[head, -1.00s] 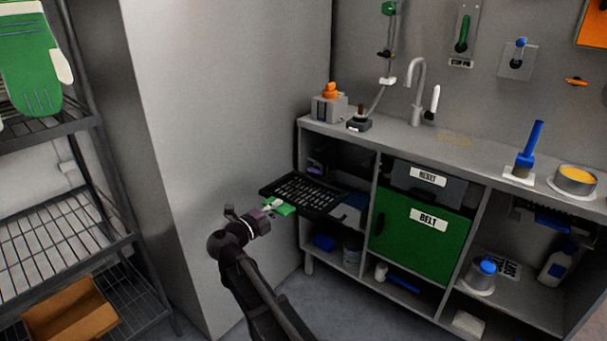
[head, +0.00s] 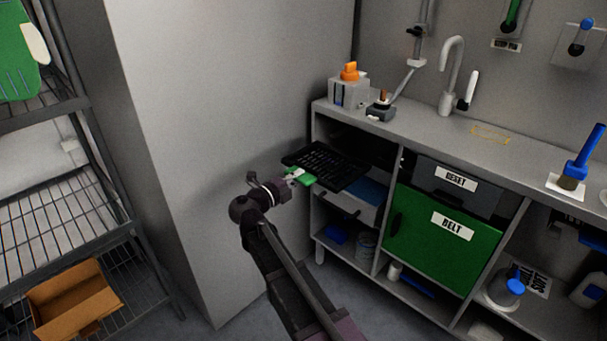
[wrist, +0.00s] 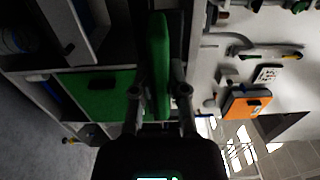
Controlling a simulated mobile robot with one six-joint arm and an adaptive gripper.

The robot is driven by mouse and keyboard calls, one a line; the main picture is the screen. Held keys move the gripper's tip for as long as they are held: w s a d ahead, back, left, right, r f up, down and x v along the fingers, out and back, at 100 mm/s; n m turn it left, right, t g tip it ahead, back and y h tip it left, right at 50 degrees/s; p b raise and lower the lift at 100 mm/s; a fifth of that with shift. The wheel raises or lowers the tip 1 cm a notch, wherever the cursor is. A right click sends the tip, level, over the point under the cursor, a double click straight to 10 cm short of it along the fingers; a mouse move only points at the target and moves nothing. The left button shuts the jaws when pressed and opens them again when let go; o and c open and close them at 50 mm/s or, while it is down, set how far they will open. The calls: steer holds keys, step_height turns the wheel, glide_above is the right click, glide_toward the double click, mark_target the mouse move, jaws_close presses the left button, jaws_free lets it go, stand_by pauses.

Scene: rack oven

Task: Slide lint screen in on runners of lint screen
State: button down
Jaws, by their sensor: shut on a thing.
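The lint screen (head: 326,166) is a flat black slotted panel with a green handle (head: 303,178) on its near edge. My gripper (head: 292,180) is shut on the handle and holds the screen up, roughly level. The screen's far end overlaps the upper left bay of the counter unit (head: 408,152); I cannot tell whether it is inside the opening. In the wrist view the green handle (wrist: 159,62) stands between the two fingers (wrist: 160,98). The runners are not distinguishable, hidden by the screen and dark shade.
A tall grey cabinet (head: 220,120) stands close on the left of the arm. Below the screen the bay holds a grey drawer-like box (head: 350,205). A green BELT door (head: 430,240) is to the right. A wire rack (head: 60,225) is at far left.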

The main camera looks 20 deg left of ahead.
steer(key=shift+w+d, duration=0.15)
steer(key=shift+f+b, duration=0.1)
steer(key=shift+b, duration=0.25)
stand_by(0.3)
glide_toward(332, 159)
steer(key=shift+w+d+r, duration=0.15)
steer(key=shift+w+r, duration=0.2)
steer(key=shift+r, duration=0.05)
stand_by(0.5)
steer(key=shift+w, duration=0.2)
stand_by(0.6)
steer(key=shift+w+d, duration=0.1)
steer(key=shift+w, duration=0.1)
steer(key=shift+x, duration=1.85)
steer(key=shift+w+d, duration=0.1)
steer(key=shift+x, duration=2.1)
steer(key=shift+w, duration=0.1)
